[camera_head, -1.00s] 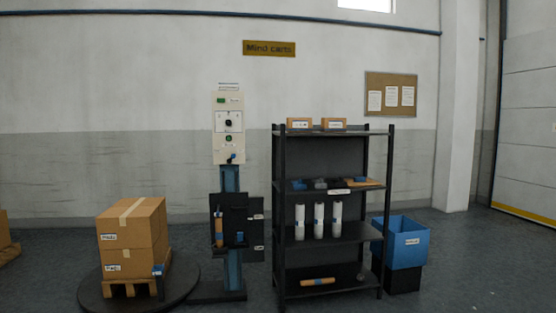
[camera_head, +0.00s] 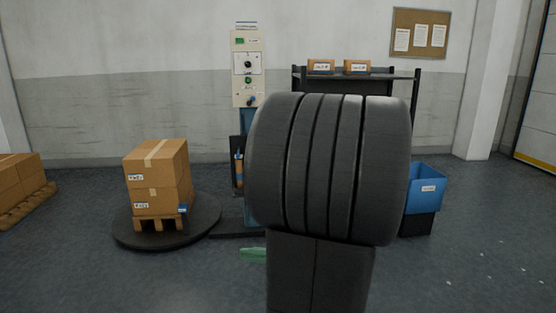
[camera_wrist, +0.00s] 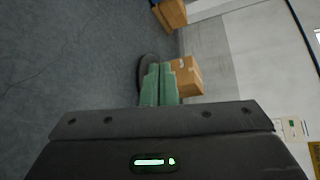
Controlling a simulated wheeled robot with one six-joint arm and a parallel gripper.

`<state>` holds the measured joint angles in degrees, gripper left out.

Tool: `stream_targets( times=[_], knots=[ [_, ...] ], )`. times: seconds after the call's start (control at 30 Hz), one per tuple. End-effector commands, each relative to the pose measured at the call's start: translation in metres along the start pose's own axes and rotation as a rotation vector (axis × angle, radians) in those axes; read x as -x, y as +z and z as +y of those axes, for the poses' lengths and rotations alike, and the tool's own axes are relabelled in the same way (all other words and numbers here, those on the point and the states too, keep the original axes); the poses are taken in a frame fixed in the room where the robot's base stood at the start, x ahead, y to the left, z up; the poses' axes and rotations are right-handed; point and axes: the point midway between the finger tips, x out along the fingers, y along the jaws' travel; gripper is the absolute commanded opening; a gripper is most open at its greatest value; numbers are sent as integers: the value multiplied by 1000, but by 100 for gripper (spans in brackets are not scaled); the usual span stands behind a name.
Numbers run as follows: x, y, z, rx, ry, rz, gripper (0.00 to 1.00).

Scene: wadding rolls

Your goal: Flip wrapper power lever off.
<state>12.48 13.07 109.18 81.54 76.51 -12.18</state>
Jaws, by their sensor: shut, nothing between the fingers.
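The wrapper's control panel (camera_head: 249,67) is a pale box on a blue post, in the back middle of the head view. It carries a green display, a dark knob (camera_head: 248,64) on a white plate, a green button (camera_head: 248,80) and a small blue part (camera_head: 251,101) near its bottom. I cannot tell which one is the power lever or its position. My gripper's green fingers (camera_wrist: 160,84) are together and empty in the wrist view. In the head view only a green tip (camera_head: 253,253) shows beside my arm, well in front of the post.
Stacked cartons (camera_head: 156,178) stand on a pallet on the round turntable (camera_head: 198,225), left of the post. More cartons (camera_head: 15,184) are at far left. Floor between is clear.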

Motion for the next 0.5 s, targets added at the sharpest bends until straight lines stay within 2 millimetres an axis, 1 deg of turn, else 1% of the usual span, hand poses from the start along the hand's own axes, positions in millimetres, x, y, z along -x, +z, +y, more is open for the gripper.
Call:
stream_targets(
  times=[0.03,0.1,0.2,0.3,0.33,0.4,0.5],
  knots=[
    [1,-13,-28,-10,-96,3,0],
    [4,-30,-60,-10,-228,8,0],
    [12,-50,-97,1,-383,18,0],
    [20,-65,-121,15,-488,29,0],
    [22,-67,-126,19,-511,31,0],
    [26,-72,-133,25,-546,37,0],
    [28,-75,-137,29,-567,40,0]
  ],
)
